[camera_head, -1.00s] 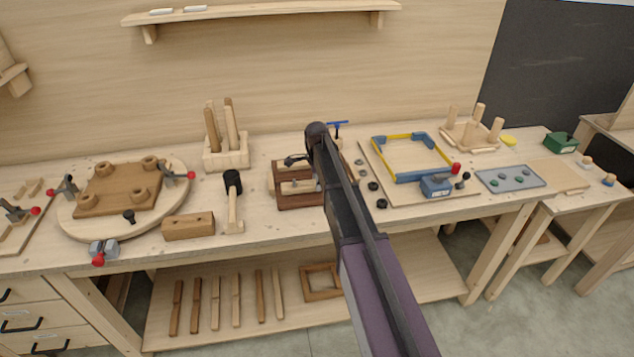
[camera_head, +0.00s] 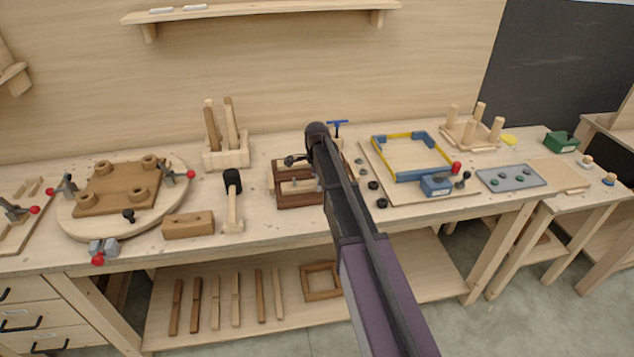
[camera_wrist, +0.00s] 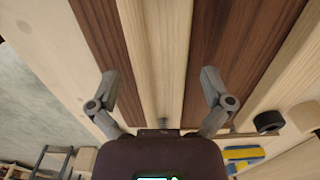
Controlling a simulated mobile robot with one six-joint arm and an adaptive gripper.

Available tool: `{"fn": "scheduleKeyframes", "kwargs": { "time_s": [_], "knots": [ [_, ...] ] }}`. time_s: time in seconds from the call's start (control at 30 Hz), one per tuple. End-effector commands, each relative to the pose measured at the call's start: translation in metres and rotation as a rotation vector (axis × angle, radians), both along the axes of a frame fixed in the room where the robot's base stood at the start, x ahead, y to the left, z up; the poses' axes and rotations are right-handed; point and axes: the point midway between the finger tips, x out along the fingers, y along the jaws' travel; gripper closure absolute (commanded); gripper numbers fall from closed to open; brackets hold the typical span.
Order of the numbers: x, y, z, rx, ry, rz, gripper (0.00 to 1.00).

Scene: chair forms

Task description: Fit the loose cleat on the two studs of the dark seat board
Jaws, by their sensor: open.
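My gripper (camera_wrist: 159,75) is open in the wrist view, its two fingers spread over a pale wooden strip (camera_wrist: 155,45) between two dark wood strips (camera_wrist: 106,42). A small grey stud or screw end (camera_wrist: 163,122) shows between the finger bases. Nothing is visibly held. In the head view my arm hides the gripper and part of a dark wooden piece (camera_head: 297,201) with pale wood inside. A brown board (camera_head: 118,188) with several round bosses lies on a round plate at left. A brown block (camera_head: 188,225) lies in front. I cannot tell which piece is the cleat.
A yellow and blue frame (camera_head: 412,175) and small black rings (camera_head: 381,203) are at right.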

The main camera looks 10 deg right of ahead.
Motion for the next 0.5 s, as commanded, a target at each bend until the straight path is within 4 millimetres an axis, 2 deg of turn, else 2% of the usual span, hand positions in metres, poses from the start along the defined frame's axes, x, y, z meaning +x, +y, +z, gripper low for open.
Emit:
{"fn": "scheduleKeyframes", "kwargs": {
  "time_s": [0.27,0.5],
  "knots": [
    [0.000,0.000,0.009,0.000,0.000,0.000,0.00],
    [0.000,0.000,0.026,0.000,0.000,0.000,0.00]
  ]
}}
